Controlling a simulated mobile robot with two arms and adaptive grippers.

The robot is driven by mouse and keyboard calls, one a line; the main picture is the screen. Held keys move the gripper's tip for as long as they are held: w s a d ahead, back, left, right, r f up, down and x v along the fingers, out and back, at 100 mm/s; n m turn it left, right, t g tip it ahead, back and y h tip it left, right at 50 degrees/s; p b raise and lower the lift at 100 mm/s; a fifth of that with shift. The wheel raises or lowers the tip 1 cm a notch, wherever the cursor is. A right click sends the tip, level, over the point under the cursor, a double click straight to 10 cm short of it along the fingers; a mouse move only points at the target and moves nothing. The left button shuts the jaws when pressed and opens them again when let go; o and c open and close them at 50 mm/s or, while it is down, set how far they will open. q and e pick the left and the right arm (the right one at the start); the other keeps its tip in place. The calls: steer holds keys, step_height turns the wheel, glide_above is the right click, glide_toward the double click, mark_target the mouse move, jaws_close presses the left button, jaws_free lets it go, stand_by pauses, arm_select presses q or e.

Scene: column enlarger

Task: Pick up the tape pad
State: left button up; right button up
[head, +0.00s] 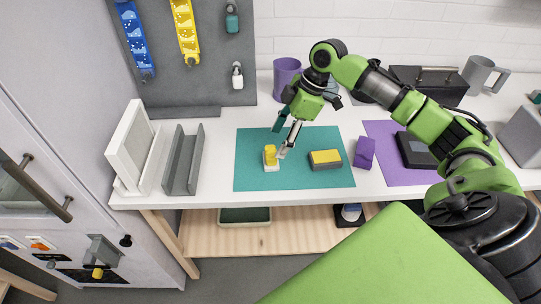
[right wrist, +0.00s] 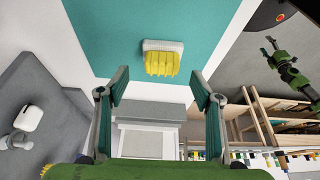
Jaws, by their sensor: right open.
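A small white block with a ribbed yellow top, which I take for the tape pad (head: 270,163), rests on the teal mat (head: 250,180). It also shows ahead of the fingers in the right wrist view (right wrist: 162,60). My right gripper (head: 283,140) is open and empty. It is just above and beside the block in the head view, apart from it in the wrist view. A distant green arm, apparently my left one, shows in the wrist view. Its gripper (right wrist: 268,45) is too small to read.
A yellow-topped grey block (head: 325,160) lies on the mat right of the gripper. A purple block (head: 364,152) stands at the mat's right edge. A grey holder (head: 183,165) and white frame (head: 130,150) stand left. A purple cup (head: 286,75) is behind. The mat's front is clear.

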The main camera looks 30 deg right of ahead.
mark_target(271, 151)
steer(key=shift+w+a+f, duration=0.1)
steer(key=shift+w+f, duration=0.05)
steer(key=shift+f, duration=0.15)
steer(key=shift+a+f+p, duration=0.8)
steer(key=shift+f+p, duration=0.1)
steer(key=shift+f, duration=0.25)
steer(key=shift+x, duration=1.1)
steer(key=shift+w+f, duration=0.15)
steer(key=shift+f, duration=0.05)
arm_select(q)
steer(key=shift+w+d+r, duration=0.1)
steer(key=shift+w+r, duration=1)
steer(key=shift+w, duration=0.1)
arm_select(e)
steer(key=c, duration=1.1)
steer(key=shift+c, duration=0.5)
